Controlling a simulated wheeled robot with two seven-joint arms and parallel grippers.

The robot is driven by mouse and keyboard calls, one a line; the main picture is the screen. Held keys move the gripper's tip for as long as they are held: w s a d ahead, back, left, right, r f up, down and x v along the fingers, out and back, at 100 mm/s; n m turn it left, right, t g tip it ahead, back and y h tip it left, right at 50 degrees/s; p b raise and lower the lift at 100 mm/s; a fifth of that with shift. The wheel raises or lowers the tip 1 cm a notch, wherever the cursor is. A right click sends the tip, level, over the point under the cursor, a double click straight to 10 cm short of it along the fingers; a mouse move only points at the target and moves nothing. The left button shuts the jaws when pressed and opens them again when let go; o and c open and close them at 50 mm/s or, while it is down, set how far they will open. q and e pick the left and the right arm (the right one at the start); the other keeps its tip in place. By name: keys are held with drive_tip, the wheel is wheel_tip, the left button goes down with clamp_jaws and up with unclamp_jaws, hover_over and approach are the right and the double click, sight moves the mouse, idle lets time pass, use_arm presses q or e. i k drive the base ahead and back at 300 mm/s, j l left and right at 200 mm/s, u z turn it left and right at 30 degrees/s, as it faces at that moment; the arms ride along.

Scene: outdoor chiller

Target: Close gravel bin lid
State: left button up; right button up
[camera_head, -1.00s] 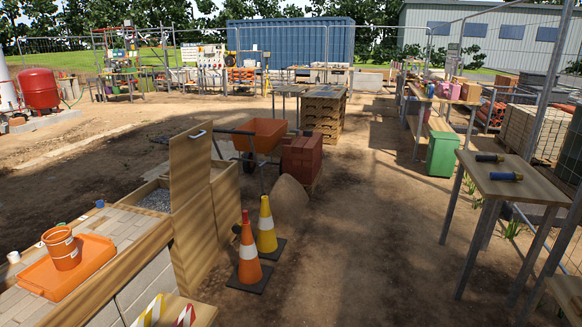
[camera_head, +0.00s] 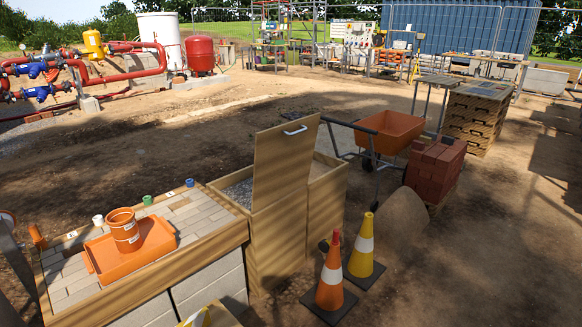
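The gravel bin (camera_head: 252,250) is a wooden box left of the middle of the head view, at the end of a paved bench. Grey gravel (camera_head: 239,192) shows inside its open compartment. Its wooden lid (camera_head: 284,172) stands nearly upright, open, with a pale handle (camera_head: 295,130) near its top edge. The lid hides part of the bin's inside. Neither my left nor my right gripper shows in the head view, and nothing is seen touching the lid.
An orange tray (camera_head: 160,240) with an orange bucket (camera_head: 123,230) sits on the bench. An orange cone (camera_head: 331,275) and a yellow cone (camera_head: 364,245) stand just right of the bin. A wheelbarrow (camera_head: 385,132) and bricks (camera_head: 435,168) stand behind. Open dirt lies at right.

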sight(284, 154)
drive_tip(key=k+j+u, duration=0.1)
drive_tip(key=k+u, duration=0.25)
drive_tip(key=k, duration=0.3)
drive_tip(key=i+l+u, duration=0.3)
drive_tip(key=u, duration=0.15)
drive_tip(key=i+l+u, duration=0.45)
drive_tip(key=i+l, duration=0.25)
drive_tip(key=l, duration=0.2)
drive_tip(key=i+l, duration=0.25)
drive_tip(key=l, duration=0.15)
drive_tip(key=i+l, duration=0.25)
drive_tip(key=l, duration=0.2)
drive_tip(key=i+l, duration=0.25)
drive_tip(key=l, duration=0.2)
drive_tip(key=i+l, duration=0.25)
drive_tip(key=l, duration=0.2)
